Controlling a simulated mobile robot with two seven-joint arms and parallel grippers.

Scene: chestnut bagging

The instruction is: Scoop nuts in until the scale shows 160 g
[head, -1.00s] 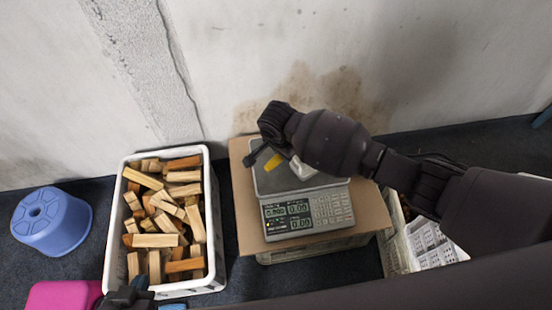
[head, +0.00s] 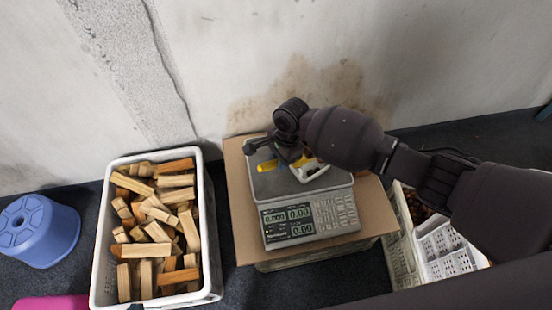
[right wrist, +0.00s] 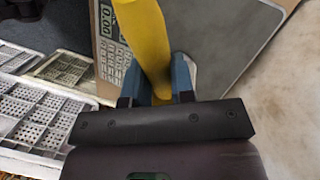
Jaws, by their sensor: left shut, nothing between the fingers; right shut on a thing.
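My right gripper (right wrist: 158,88) is shut on the yellow handle (right wrist: 148,40) of a tool, likely the scoop. The handle (head: 267,165) also shows in the head view above the scale's plate. A white piece (head: 312,172) shows beside my right gripper (head: 290,157); I cannot tell whether it belongs to the tool. The scale (head: 283,228) stands on a cardboard sheet, its display lit with mostly zeros, too small to read surely. Brown nuts (head: 413,205) show in part in a crate under my right arm. Only a dark sliver of my left gripper (head: 135,306) shows at the bottom edge.
A white crate of wood blocks (head: 213,240) stands left of the cardboard (head: 240,195). A blue stool (head: 37,230) and a pink thing (head: 50,302) are at far left. White baskets (head: 445,250) stand at right. The wall is close behind.

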